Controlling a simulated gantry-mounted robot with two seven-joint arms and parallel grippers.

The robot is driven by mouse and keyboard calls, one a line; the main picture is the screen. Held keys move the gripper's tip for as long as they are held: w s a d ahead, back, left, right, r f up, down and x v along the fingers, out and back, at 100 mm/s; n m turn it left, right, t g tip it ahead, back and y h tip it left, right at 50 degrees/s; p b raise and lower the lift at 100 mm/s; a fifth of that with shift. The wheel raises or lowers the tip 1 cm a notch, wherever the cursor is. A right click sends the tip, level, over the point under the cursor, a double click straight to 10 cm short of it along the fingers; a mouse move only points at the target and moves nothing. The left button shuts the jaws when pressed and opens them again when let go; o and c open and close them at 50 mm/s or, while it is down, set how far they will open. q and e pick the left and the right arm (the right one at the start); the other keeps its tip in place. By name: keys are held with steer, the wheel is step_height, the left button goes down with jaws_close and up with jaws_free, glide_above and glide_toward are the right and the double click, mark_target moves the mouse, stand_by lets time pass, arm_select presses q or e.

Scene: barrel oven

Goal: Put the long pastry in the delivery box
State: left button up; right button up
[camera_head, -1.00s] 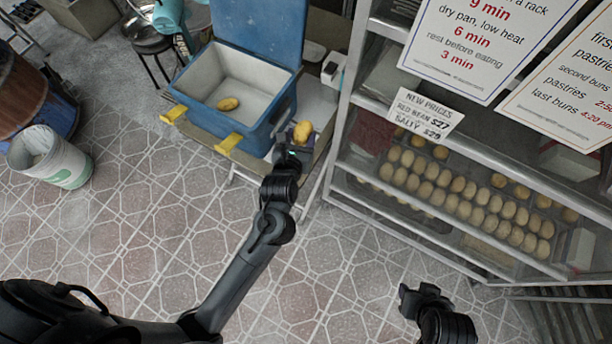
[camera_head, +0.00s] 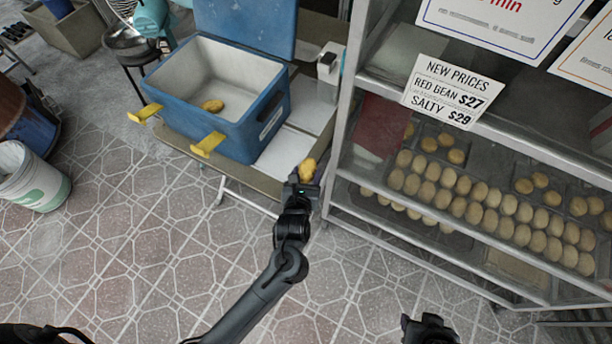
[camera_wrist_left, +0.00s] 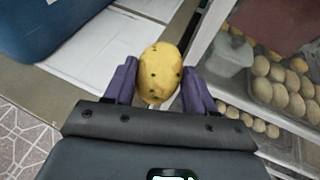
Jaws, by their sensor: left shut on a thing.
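My left gripper (camera_head: 306,181) is shut on a yellow, oval pastry (camera_head: 308,167). In the left wrist view the pastry (camera_wrist_left: 159,72) sits between the two purple fingers and has small dark specks. The blue delivery box (camera_head: 222,134) stands open to the left of the gripper, its lid raised at the back. One golden pastry (camera_head: 213,105) lies on the box's pale floor. The held pastry is outside the box, to the right of its front right corner. My right gripper (camera_head: 430,325) is at the bottom edge, partly cut off, and its jaws are unclear.
The box stands on a low table (camera_head: 262,185) with two yellow latches at its front. A glass-fronted shelf rack (camera_head: 343,150) with trays of many pastries stands close right of the gripper. A white bin (camera_head: 30,178) is at the left. Tiled floor is free in front.

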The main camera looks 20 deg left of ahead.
arm_select(q)
steer(key=shift+f, duration=1.45)
steer(key=shift+b, duration=0.3)
